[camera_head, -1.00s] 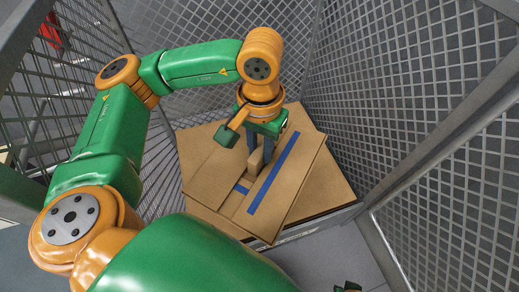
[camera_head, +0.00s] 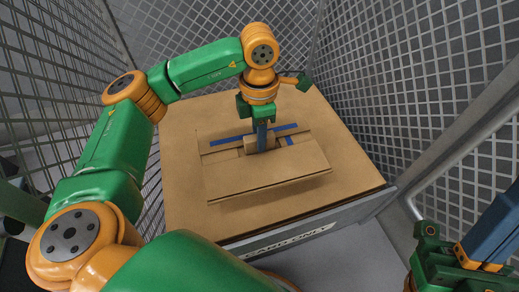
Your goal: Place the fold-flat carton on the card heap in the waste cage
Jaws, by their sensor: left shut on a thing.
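The fold-flat carton (camera_head: 290,172) is a flat brown sheet with blue strips and a small raised tab near its middle. My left gripper (camera_head: 262,138) points down and is shut on this tab, whose gripped part is partly hidden by the fingers. The carton lies nearly level over the card heap (camera_head: 182,180), inside its outline. A shadow shows along its front edge; I cannot tell whether it touches the heap. The waste cage (camera_head: 400,80) surrounds the heap with mesh walls. My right gripper (camera_head: 484,238) is partly in view at the lower right, away from the carton.
Mesh walls stand close on the left, back and right. A grey front sill with a label (camera_head: 290,238) runs below the heap's front edge. A cage post and rail (camera_head: 440,165) lie at the right, near my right arm. Bare heap surface shows around the carton.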

